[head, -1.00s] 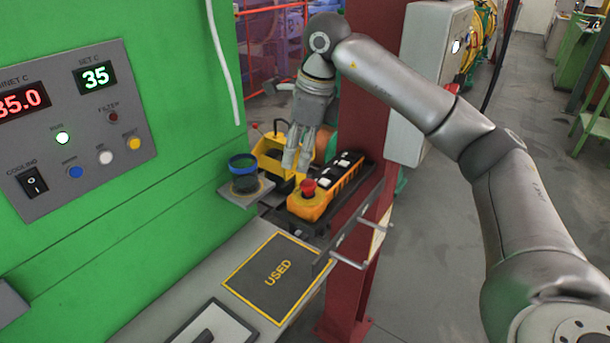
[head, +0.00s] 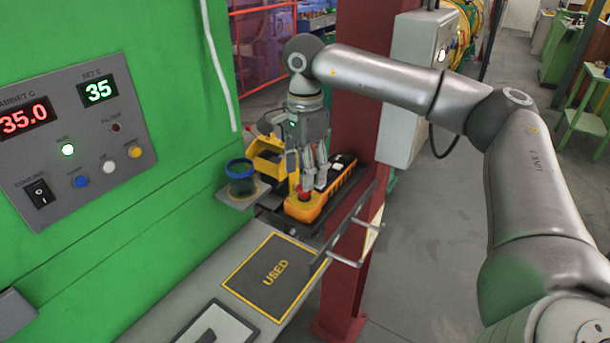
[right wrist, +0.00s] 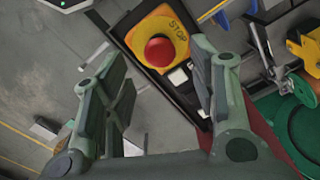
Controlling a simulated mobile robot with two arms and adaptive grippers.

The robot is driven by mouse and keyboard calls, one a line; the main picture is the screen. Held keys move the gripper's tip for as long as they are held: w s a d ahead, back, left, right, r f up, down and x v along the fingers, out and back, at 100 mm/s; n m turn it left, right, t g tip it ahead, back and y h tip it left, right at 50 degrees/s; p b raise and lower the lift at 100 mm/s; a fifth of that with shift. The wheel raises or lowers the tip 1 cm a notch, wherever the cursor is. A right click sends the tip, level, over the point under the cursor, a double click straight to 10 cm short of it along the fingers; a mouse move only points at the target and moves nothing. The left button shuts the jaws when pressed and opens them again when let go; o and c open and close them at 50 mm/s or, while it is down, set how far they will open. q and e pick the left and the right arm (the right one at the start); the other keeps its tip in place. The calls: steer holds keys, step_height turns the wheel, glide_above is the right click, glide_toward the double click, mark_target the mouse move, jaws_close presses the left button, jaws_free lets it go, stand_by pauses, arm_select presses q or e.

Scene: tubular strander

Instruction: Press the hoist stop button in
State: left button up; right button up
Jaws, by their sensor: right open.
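The hoist pendant (head: 311,205) is a yellow-orange box with white and black buttons, lying on a dark shelf beside the red column. Its red stop button (right wrist: 160,52) sits on a yellow plate marked STOP in the right wrist view. In the head view the red button (head: 304,193) is partly hidden by my fingers. My right gripper (head: 307,188) is open and points down over the pendant's near end. In the right wrist view the button shows beyond and between the open fingers (right wrist: 157,85); I cannot tell whether they touch it. My left gripper is not in view.
A green cabinet with a control panel (head: 75,130) stands at left. A dark cup with a blue rim (head: 241,178) stands on a small ledge near the pendant. A mat marked USED (head: 275,273) lies in front. The red column (head: 358,120) is close behind.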

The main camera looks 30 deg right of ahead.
steer(key=shift+f+p, duration=0.3)
steer(key=shift+f, duration=1.3)
steer(key=shift+c, duration=0.2)
jaws_close()
